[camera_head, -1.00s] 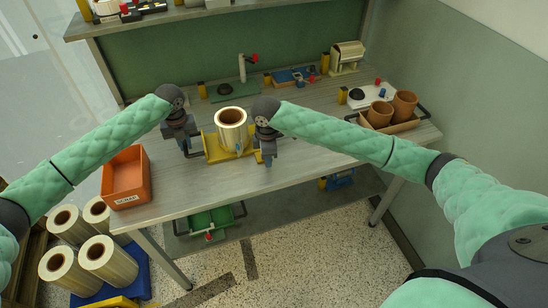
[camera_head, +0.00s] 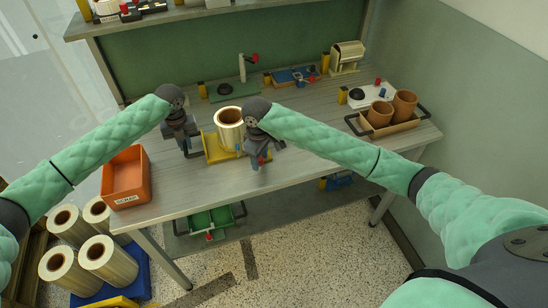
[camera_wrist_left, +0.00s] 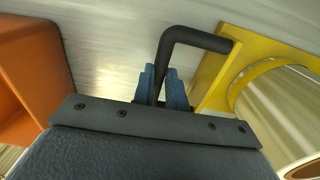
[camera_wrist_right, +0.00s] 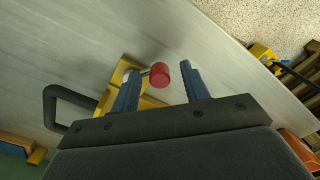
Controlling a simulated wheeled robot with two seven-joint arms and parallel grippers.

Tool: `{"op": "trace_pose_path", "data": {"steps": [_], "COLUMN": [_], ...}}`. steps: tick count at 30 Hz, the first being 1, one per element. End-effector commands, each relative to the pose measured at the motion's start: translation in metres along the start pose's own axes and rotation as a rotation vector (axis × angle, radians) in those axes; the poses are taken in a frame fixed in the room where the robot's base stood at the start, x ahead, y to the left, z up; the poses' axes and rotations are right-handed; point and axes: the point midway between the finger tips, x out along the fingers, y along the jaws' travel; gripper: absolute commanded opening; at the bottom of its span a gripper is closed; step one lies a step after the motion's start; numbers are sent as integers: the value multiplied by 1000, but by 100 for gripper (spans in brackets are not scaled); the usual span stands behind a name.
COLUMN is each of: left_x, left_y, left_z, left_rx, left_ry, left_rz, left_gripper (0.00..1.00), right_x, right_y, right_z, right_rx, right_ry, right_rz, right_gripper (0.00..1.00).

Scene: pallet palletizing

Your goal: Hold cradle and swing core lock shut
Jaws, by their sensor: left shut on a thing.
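The yellow cradle (camera_head: 215,150) stands on the bench and holds an upright roll with a brown core (camera_head: 229,128). My left gripper (camera_head: 189,149) is shut on the cradle's dark side handle, which shows between its blue fingers in the left wrist view (camera_wrist_left: 162,85). My right gripper (camera_head: 262,162) is open at the cradle's right end. In the right wrist view its blue fingers stand apart, with a red knob (camera_wrist_right: 160,74) on a short metal pin between them, nearer the left finger. I cannot tell whether a finger touches it. My right gripper hides part of the cradle in the head view.
An orange scrap bin (camera_head: 126,178) stands at the bench's left front corner. A tray with brown cores (camera_head: 390,124) is at the right. A green stand (camera_head: 234,92) and a blue device (camera_head: 295,76) are at the back. The bench right of the cradle is clear.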

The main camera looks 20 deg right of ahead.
Motion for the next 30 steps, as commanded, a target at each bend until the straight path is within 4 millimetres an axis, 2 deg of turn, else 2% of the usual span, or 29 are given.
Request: {"op": "trace_pose_path", "data": {"steps": [5, 10, 24, 30], "left_x": [3, 3, 2, 2], "left_y": [1, 1, 1, 0], "left_z": [-1, -1, -1, -1], "left_rx": [0, 0, 0, 0], "left_ry": [3, 3, 2, 2], "left_rz": [2, 2, 2, 2], "left_gripper": [0, 0, 0, 0], "right_x": [-1, -13, -97, -116], "right_y": [0, 1, 1, 0], "right_z": [0, -1, 0, 0], "right_rx": [-1, -1, -1, -2], "right_ry": [1, 4, 4, 2], "right_rz": [1, 2, 2, 1], "right_gripper": [46, 46, 46, 46]}}
